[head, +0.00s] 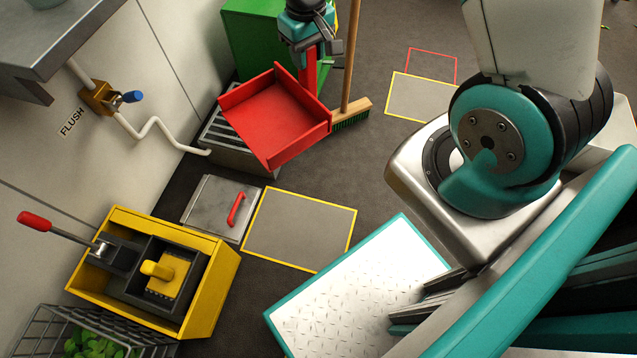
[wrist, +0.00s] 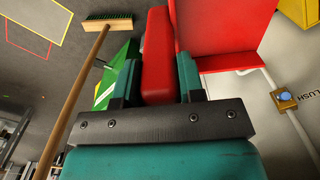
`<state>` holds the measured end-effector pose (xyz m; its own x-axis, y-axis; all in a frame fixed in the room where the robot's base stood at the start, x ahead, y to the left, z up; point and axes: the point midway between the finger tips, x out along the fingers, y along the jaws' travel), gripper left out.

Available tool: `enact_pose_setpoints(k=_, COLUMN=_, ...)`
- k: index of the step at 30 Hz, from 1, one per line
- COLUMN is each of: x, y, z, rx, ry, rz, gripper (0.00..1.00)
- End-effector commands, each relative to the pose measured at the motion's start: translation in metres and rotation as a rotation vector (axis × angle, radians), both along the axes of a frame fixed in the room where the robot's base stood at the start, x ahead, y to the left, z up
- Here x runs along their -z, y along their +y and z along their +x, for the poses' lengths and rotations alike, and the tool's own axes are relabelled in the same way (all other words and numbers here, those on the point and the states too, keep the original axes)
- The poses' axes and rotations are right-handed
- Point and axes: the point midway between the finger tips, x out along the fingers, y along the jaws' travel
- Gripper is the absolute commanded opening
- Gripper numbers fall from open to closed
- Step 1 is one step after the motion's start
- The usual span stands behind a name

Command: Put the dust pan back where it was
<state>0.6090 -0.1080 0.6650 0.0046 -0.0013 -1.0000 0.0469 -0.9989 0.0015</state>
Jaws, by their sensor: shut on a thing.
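The red dust pan (head: 275,122) is in the middle of the head view, tilted, with its open tray facing up. My gripper (head: 306,42) is shut on its upright red handle. In the wrist view the handle (wrist: 158,55) sits between the fingers of my gripper (wrist: 158,88), and part of the red tray (wrist: 238,62) shows beyond. In the head view the dust pan overlaps a grey grated box (head: 240,158); I cannot tell whether they touch. The floor has a red outline (head: 457,68) and yellow-outlined grey patches (head: 300,228), (head: 420,98), all with nothing on them.
A broom (head: 350,112) stands close right of the dust pan, beside a green box (head: 243,45). A metal hatch (head: 212,208), a yellow lever box (head: 215,275) and a wire basket (head: 40,325) line the left wall. A white wall pipe (head: 150,128) runs towards the grated box.

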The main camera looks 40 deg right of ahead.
Motion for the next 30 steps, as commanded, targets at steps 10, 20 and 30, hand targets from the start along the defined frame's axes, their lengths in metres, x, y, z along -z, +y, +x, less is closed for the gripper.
enact_pose_setpoints(k=10, x=0.181, y=-0.067, z=0.041, rx=-0.296, ry=0.004, rz=0.002, gripper=0.00)
enact_pose_setpoints(k=20, x=0.300, y=-0.126, z=0.060, rx=-0.556, ry=0.000, rz=0.001, gripper=0.00)
enact_pose_setpoints(k=30, x=0.354, y=-0.139, z=0.062, rx=-0.618, ry=0.003, rz=0.003, gripper=0.00)
